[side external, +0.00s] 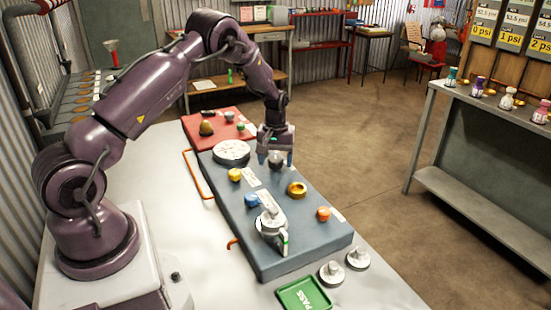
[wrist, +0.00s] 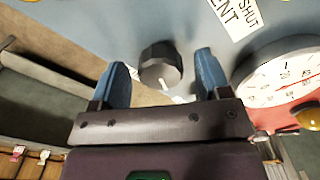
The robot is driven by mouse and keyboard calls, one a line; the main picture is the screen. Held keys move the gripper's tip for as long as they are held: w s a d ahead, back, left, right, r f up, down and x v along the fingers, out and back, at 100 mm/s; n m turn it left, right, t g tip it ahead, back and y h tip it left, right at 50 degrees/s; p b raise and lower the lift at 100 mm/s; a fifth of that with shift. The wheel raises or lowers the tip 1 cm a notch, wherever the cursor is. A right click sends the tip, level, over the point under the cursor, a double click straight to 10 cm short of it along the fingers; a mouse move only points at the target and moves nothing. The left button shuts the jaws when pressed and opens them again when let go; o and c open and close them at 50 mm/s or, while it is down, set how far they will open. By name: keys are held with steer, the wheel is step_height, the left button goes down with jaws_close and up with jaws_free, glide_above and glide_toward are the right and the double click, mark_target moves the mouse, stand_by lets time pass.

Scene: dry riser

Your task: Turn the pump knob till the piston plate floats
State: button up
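A dark faceted knob (wrist: 161,66) with a white pointer mark stands on the blue-grey panel. It also shows in the side view (side external: 275,160), under my gripper; I cannot read a label naming it the pump knob. My gripper (wrist: 162,80) is open, its two blue fingers on either side of the knob in the wrist view, with visible gaps. My gripper (side external: 275,157) points down over the panel's far part in the side view. I cannot make out which part is the piston plate; a silver fitting (side external: 270,226) stands near the panel's front.
The blue panel (side external: 285,245) also carries a round white gauge (side external: 231,151), yellow, blue and orange knobs, and a brass ring (side external: 297,189). A red panel (side external: 190,130) lies behind. A green PASS tray (side external: 304,294) and two silver pieces (side external: 331,272) (side external: 358,257) sit in front.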

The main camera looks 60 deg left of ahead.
mark_target(276, 158)
step_height(276, 158, up, 13)
stand_by(0.7)
steer(key=s+d+r+m+t, duration=0.2)
steer(key=s+d+r+m, duration=0.3)
steer(key=s+d+r, duration=0.3)
steer(key=s+d+r+m+t, duration=0.3)
steer(key=s+d+r+m, duration=0.3)
steer(key=s+d, duration=0.9)
steer(key=shift+s+r+t, duration=0.2)
steer(key=shift+r+t, duration=0.1)
steer(key=shift+r, duration=0.55)
